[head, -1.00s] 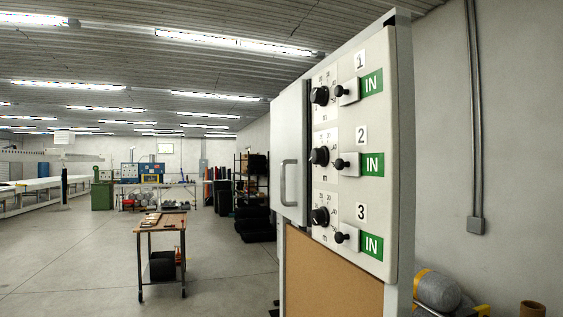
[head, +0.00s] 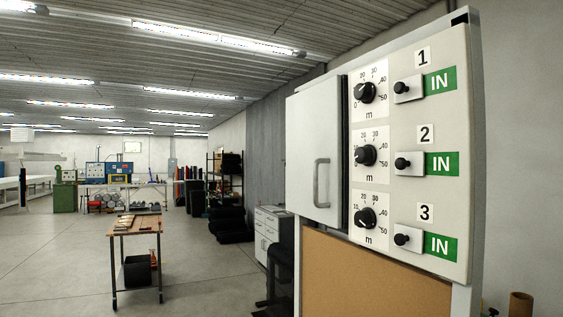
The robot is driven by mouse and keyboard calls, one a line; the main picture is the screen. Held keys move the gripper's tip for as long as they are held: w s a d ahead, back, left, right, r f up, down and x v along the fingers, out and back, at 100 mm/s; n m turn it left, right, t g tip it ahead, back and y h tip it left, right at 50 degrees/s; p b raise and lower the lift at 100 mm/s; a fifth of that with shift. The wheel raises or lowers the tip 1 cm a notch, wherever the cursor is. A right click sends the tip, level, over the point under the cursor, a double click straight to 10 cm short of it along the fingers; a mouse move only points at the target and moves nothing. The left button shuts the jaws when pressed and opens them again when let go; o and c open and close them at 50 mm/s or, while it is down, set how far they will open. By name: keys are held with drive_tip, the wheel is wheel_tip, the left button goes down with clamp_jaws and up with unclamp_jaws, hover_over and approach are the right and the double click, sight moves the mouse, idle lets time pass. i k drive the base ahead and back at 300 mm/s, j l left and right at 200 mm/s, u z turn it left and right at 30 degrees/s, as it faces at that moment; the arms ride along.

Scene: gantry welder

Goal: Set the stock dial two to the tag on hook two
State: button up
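The stock dial two (head: 365,155) is a black round knob on a white scale plate in the middle row of the panel, beside the label 2 (head: 426,134). Its scale is marked up to 50 with an m below; I cannot read the pointer's exact setting. To its right are a small black knob (head: 402,163) on a light plate and a green IN sign (head: 442,163). I see no hook and no tag in this view. My gripper is not in view.
Dial one (head: 366,92) is above and dial three (head: 366,218) below. A cabinet door with a handle (head: 321,183) stands left of the dials, above a brown board (head: 370,275). A wooden-topped table (head: 138,225) stands at left, with open floor around it.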

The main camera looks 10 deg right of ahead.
sight(366, 155)
drive_tip(key=i+j+z, duration=0.1)
drive_tip(key=j, duration=0.5)
drive_tip(key=i+j, duration=0.1)
drive_tip(key=j, duration=0.55)
drive_tip(key=z, duration=0.05)
